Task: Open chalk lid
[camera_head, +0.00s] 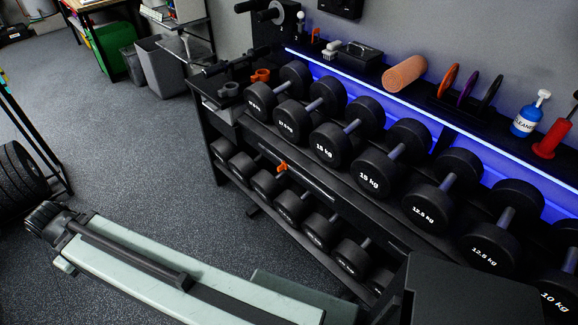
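No container is marked as chalk. A low black box (359,53) with a raised, handle-like part on top stands on the upper rack shelf; it may be the chalk container, and I cannot tell whether its lid is shut. A small whitish object (332,48) sits just left of it. A pale arm, which looks like mine, crosses the lower left. Its dark, ribbed end, apparently my gripper (45,220), is over the floor at the left, far from the rack. I cannot make out its fingers or anything held.
A black rack holds two rows of dumbbells (331,144). Its top shelf carries an orange roller (404,75), upright discs (467,88), a blue cleaner bottle (529,115) and a red object (554,136). Bins (160,67) stand behind; weight plates (20,172) are at left. Floor between is clear.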

